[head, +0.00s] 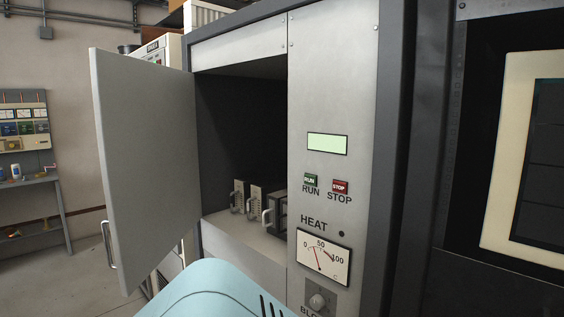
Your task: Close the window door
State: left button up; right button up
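The grey cabinet door (148,165) stands wide open, swung out to the left from the cabinet opening. Its metal handle (108,245) is at the door's lower left edge, away from the cabinet. The dark compartment (240,130) behind it is exposed, with several modules with handles (262,203) on its floor. No window shows in this door. Neither of my grippers is in view.
Right of the opening is a control panel (333,100) with RUN and STOP buttons, a HEAT gauge (323,257) and a knob. Another rack with a cream frame (510,150) is at far right. A bench (33,185) stands at far left. Floor left of the door is clear.

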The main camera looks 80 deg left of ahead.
aim_at(145, 112)
jog(key=k+j+u, duration=0.1)
jog(key=u, duration=0.3)
jog(key=j+u, duration=0.15)
jog(key=u, duration=0.3)
jog(key=k+j+u, duration=0.1)
jog(key=u, duration=0.3)
jog(key=j+u, duration=0.75)
jog(key=j, duration=0.5)
jog(key=i+j+u, duration=0.1)
jog(key=j, duration=0.9)
jog(key=i+u, duration=0.05)
